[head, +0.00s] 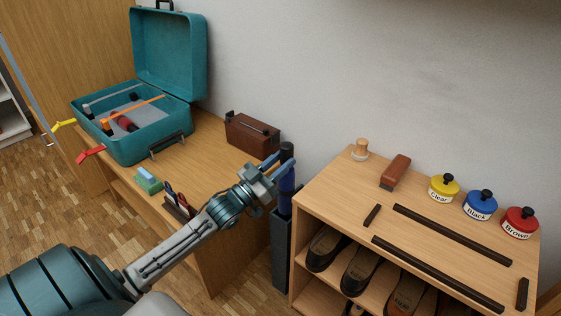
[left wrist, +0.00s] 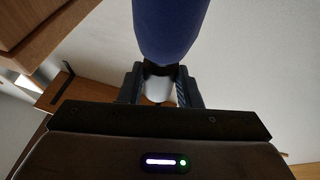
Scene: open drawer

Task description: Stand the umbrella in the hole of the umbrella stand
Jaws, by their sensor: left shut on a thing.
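The umbrella (head: 287,184) is dark blue with a black top end and stands about upright between the desk and the shoe shelf. My left gripper (head: 276,164) is shut on it near its upper part. The left wrist view shows the blue umbrella (left wrist: 168,28) large, in front of and between the fingers (left wrist: 160,88). The umbrella stand (head: 282,250) is a tall, narrow dark grey box on the floor. The umbrella's lower end meets the stand's top in the head view; its tip is hidden, and I cannot tell how deep it sits. My right gripper is out of view.
The wooden shoe shelf (head: 308,196) stands close right of the stand, with polish tins and brushes on top. The desk (head: 205,150) is close on the left, holding an open teal case (head: 150,142) and a brown box (head: 252,133). The wall (head: 300,70) is behind.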

